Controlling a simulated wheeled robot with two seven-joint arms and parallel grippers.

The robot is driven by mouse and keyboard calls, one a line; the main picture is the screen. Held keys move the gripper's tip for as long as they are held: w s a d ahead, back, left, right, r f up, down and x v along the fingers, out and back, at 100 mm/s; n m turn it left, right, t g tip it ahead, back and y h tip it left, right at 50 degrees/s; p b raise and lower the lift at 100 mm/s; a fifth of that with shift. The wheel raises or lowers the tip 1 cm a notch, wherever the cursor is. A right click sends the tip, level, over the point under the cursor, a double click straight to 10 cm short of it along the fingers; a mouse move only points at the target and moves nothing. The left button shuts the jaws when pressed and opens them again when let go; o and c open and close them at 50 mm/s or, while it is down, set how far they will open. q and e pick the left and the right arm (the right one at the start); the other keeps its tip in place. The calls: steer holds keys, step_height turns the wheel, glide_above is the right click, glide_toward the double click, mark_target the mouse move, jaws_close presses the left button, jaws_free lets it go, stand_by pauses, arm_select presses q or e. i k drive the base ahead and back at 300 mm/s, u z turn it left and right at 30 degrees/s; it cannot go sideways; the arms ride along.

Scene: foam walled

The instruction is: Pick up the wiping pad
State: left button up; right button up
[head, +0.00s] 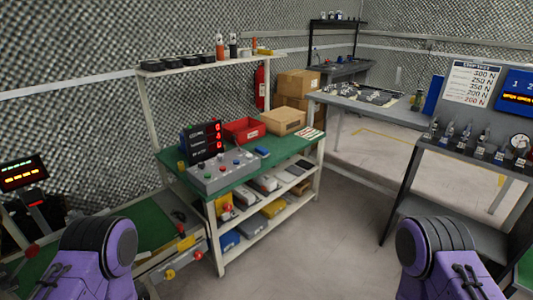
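I cannot clearly pick out a wiping pad. A small blue block (262,152) lies on the green top of the workbench (240,171), to the right of the grey control box; it may be the pad, but it is too small to tell. A flat red, white and green striped piece (309,134) lies near the bench's right end. Only purple links of my two arms show, at the bottom left and bottom right. Both grippers are out of view, and no part of my arms touches the bench.
The grey control box (222,173), a red bin (243,130) and a cardboard box (282,121) stand on the bench. Loaded shelves are below. A grey table (395,111) is behind, and a gauge stand (470,150) is at right. The floor (340,220) between is clear.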

mark_target(261, 152)
steer(key=z, duration=0.55)
steer(key=i, duration=1.75)
steer(key=u, duration=0.4)
